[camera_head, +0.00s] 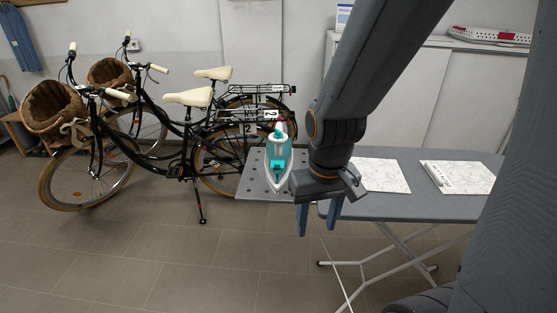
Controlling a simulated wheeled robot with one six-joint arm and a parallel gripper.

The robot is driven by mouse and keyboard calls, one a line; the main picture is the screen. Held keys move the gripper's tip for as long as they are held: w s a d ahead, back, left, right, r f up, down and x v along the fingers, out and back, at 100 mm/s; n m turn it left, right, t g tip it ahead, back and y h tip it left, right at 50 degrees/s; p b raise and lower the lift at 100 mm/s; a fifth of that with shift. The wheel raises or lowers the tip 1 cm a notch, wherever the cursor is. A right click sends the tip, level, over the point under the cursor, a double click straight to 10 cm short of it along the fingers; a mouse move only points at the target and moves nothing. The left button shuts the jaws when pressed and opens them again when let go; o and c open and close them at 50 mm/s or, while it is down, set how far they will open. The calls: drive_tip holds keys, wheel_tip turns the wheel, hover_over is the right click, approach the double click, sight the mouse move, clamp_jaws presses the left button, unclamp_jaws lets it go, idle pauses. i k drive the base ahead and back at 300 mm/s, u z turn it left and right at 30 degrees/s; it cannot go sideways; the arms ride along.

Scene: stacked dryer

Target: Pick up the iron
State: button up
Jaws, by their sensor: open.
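The iron (279,166) is white and teal and stands on the perforated metal rest (251,183) at the left end of the ironing board (431,203). My gripper (318,221) hangs just to the right of the iron and nearer to me. Its blue fingers point down and are apart, with nothing seen between them. The gripper and the iron look apart in the picture, but the exact depth gap is hard to tell. My arm hides part of the board behind it.
Two black bicycles (183,146) with wicker baskets stand behind and left of the board. Two pale marbled flat items (379,175) lie on the board. A white cabinet (470,98) stands behind. The board's white legs (392,238) spread below. The tiled floor at front left is clear.

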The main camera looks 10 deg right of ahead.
sight(278, 153)
drive_tip(key=u, duration=1.65)
drive_tip(key=i, duration=1.2)
drive_tip(key=z, duration=1.75)
drive_tip(key=i, duration=0.5)
drive_tip(key=z, duration=0.05)
